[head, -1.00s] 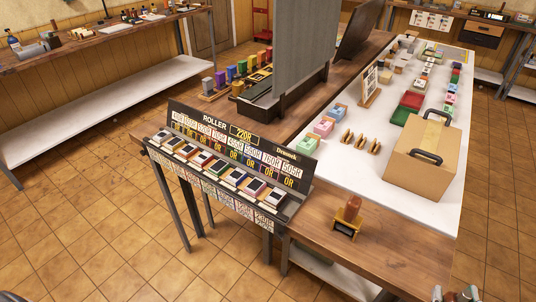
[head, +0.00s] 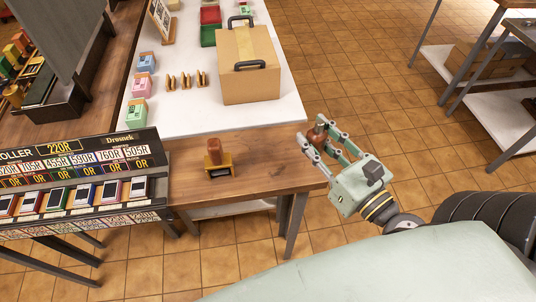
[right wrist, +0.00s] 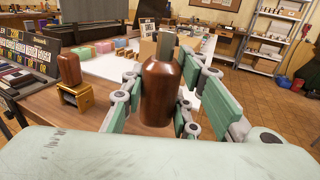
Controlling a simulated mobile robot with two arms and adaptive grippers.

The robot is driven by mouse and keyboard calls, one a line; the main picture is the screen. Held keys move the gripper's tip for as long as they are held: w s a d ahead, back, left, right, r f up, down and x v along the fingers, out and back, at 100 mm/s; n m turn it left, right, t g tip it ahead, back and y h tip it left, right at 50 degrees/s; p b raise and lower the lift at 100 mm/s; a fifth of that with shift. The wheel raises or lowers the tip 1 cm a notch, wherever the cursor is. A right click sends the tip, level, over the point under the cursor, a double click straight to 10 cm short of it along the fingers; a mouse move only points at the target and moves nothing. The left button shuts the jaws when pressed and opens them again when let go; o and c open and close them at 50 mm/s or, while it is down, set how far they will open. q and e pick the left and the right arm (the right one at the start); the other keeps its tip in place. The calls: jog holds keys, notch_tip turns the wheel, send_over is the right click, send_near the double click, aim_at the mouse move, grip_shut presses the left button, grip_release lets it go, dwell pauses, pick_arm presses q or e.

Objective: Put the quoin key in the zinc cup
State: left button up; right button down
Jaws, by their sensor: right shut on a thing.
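My right gripper (head: 318,138) is at the right of the head view, just beyond the wooden table's corner, shut on a brown, bulbous wooden handle (right wrist: 160,95). A grey metal end sticks up from this handle in the right wrist view. It looks like the quoin key, held roughly upright between the green finger pads. In the head view the fingers partly cover it. I cannot make out the zinc cup in any view now. My left gripper is not in view.
A wooden-handled stamp (head: 214,150) stands in a yellowish holder on the table's near end (head: 255,165). A cardboard box (head: 249,70) with black handles stands on the white top behind. A roller display rack (head: 85,180) is at left. Open tiled floor lies right.

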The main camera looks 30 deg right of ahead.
jog(key=w+a+f, duration=0.1)
jog(key=w+a, duration=0.1)
jog(key=w+a+f, duration=0.1)
jog(key=w+f, duration=0.1)
jog(key=w+a+f, duration=0.2)
jog(key=shift+w+a, duration=0.2)
jog(key=shift+a, duration=0.15)
jog(key=shift+w+a+f, duration=0.15)
jog(key=shift+a, duration=0.05)
jog(key=shift+w+f+b, duration=0.1)
jog(key=shift+f+b, duration=0.2)
jog(key=shift+f, duration=0.05)
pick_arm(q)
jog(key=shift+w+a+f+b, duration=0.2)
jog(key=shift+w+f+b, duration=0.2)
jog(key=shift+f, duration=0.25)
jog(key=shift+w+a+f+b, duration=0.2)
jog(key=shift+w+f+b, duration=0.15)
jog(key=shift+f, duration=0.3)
pick_arm(e)
jog(key=shift+f, duration=1.8)
jog(key=shift+f, duration=0.2)
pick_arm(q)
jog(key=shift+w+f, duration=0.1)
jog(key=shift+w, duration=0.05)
pick_arm(e)
jog(key=c, duration=1.4)
grip_release()
jog(key=shift+r, duration=0.1)
jog(key=shift+o, duration=0.2)
